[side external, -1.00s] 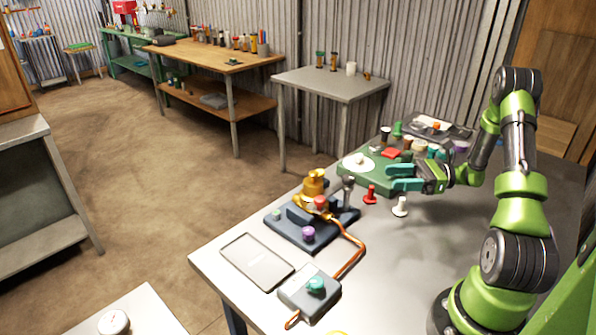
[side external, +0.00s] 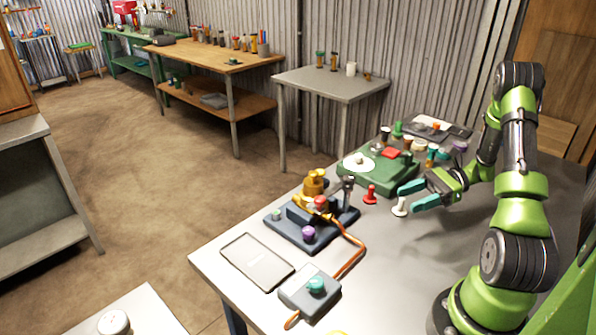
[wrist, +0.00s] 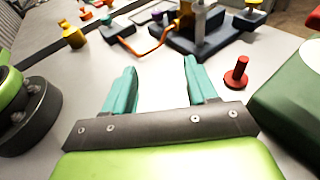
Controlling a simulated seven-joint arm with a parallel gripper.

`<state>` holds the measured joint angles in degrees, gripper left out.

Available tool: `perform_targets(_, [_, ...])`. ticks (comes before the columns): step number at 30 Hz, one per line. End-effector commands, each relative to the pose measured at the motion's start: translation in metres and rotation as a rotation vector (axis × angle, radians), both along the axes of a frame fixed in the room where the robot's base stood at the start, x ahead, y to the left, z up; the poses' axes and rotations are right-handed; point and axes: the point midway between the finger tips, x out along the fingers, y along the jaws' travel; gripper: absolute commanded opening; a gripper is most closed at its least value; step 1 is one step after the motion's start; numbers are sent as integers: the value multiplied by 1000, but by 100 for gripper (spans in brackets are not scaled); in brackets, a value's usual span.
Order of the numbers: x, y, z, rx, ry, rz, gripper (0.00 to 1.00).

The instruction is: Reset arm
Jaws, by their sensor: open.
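My gripper (side external: 411,197) is open, with two teal fingers spread apart above the grey bench. It also shows in the wrist view (wrist: 160,72), where I see no object clearly gripped. In the side view the fingers are beside a white peg (side external: 400,207) and to the right of a red peg (side external: 370,194). The red peg stands upright in the wrist view (wrist: 237,73), right of the fingers and apart from them. A pale bright area between the fingers in the wrist view is too washed out to identify.
A green base (side external: 377,174) with a white disc is behind the gripper. A dark blue fixture (side external: 290,232) with a yellow valve body stands to the left. An orange cable (side external: 351,262) runs to a grey box (side external: 309,291). A flat tray (side external: 257,262) lies near the bench edge.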

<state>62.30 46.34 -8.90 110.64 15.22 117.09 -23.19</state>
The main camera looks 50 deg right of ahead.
Motion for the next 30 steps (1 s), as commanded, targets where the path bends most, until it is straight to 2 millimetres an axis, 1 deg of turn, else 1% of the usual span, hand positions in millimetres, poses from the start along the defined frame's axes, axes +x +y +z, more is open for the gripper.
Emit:
perform_targets(1, [0,14,6,-81,13,79,57])
perform_targets(3, [-2,29,10,-187,31,176,57])
perform_targets(8, [-3,60,26,-473,28,405,57])
perform_targets(14, [1,96,55,-894,-77,667,57])
perform_targets(18, [8,120,81,-1178,-222,798,57])
perform_targets(20, [11,132,94,-1293,-300,840,57])
perform_targets(24, [14,164,126,-1529,-519,909,57])
perform_targets(27, [11,188,147,-1648,-681,932,57])
perform_targets(30, [4,210,164,-1710,-818,948,57])
